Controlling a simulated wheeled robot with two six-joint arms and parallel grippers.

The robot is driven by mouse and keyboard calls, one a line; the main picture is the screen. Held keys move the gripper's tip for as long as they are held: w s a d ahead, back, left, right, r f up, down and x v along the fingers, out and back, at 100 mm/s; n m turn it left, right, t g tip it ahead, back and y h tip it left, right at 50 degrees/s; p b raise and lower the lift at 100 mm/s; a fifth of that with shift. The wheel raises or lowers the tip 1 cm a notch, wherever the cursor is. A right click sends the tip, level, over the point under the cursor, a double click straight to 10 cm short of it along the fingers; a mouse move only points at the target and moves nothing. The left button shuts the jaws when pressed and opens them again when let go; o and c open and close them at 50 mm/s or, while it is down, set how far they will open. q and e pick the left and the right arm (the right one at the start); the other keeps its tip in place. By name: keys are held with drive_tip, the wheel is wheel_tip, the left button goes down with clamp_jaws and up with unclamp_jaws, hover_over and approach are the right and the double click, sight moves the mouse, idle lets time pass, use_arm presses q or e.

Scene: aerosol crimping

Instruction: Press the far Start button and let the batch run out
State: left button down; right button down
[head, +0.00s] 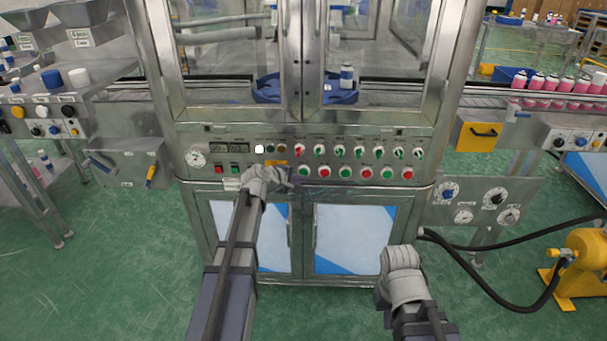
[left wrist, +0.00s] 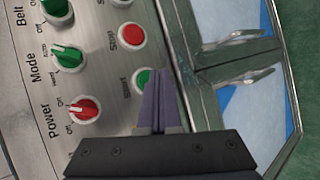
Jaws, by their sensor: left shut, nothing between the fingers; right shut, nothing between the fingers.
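The control panel (head: 250,172) runs across the machine front, with green and red push buttons in its lower row. The red Power knob (left wrist: 85,110) is turned differently from the green Mode knob (left wrist: 68,57). My right gripper (head: 401,262) is shut, low in front of the cabinet.
Behind the glass doors, a can (head: 346,77) stands at the blue turntable (head: 285,91). Pink cans (head: 565,85) line the conveyor at right. Cabinet doors (head: 350,238) are below the panel. A yellow pump (head: 583,262) with black hoses stands at right. Green floor is open at lower left.

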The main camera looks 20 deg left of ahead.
use_arm(q)
drive_tip(key=shift+w, duration=0.1)
idle(0.4)
drive_tip(key=shift+w+a, duration=0.15)
drive_tip(key=shift+w, duration=0.15)
drive_tip(key=shift+w+a, duration=0.1)
drive_tip(key=shift+w, duration=0.3)
idle(0.6)
idle(0.4)
drive_tip(key=shift+s+d, duration=0.2)
drive_tip(key=shift+s, duration=0.6)
drive_tip(key=s, duration=0.2)
drive_tip(key=s+d, duration=0.1)
drive_tip(key=s, duration=0.1)
drive_tip(key=shift+s+d, duration=0.2)
drive_tip(key=shift+s, duration=0.2)
drive_tip(key=shift+d, duration=0.1)
idle(0.5)
